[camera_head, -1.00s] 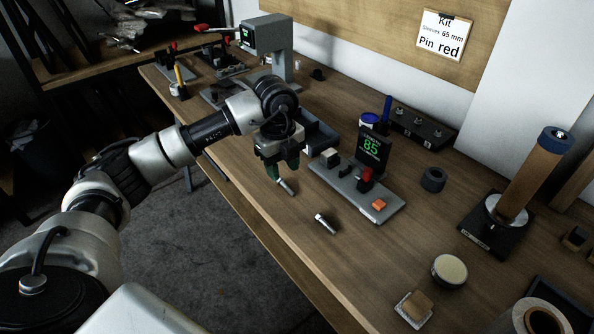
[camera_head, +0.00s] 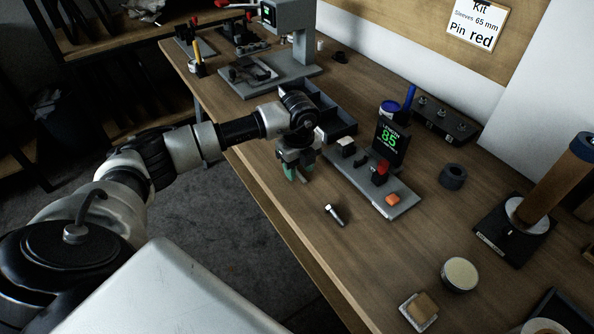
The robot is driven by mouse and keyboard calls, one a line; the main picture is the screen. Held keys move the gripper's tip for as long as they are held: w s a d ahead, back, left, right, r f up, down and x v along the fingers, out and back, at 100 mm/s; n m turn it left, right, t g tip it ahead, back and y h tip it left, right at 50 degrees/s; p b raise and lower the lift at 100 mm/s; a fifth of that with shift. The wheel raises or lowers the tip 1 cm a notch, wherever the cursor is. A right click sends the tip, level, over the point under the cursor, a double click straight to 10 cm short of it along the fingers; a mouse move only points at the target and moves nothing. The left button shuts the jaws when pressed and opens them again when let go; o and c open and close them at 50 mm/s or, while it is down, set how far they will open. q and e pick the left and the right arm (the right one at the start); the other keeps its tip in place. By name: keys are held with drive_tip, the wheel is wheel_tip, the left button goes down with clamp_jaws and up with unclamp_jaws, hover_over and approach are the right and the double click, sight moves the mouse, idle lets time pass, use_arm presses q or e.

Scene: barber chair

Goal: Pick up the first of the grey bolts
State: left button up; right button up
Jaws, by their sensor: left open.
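One grey bolt (camera_head: 335,214) lies on the wooden bench, apart from my gripper and nearer the bench's front edge. My left gripper (camera_head: 297,175) points down at the bench top beside the grey fixture, its green-tipped fingers open. A second bolt lay at this spot in the earlier frame; now the fingers hide it almost wholly, and I cannot tell whether they touch it. My right gripper is not in view.
The grey fixture (camera_head: 400,207) with a red knob, an orange button and a display (camera_head: 390,145) reading 85 stands just right of the gripper. A dark tray (camera_head: 338,125) is behind. A round tin (camera_head: 460,275) and the spindle stand (camera_head: 512,228) are at right. Bench between is clear.

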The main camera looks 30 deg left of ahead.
use_arm(q)
drive_tip(key=shift+f, duration=0.55)
clamp_jaws()
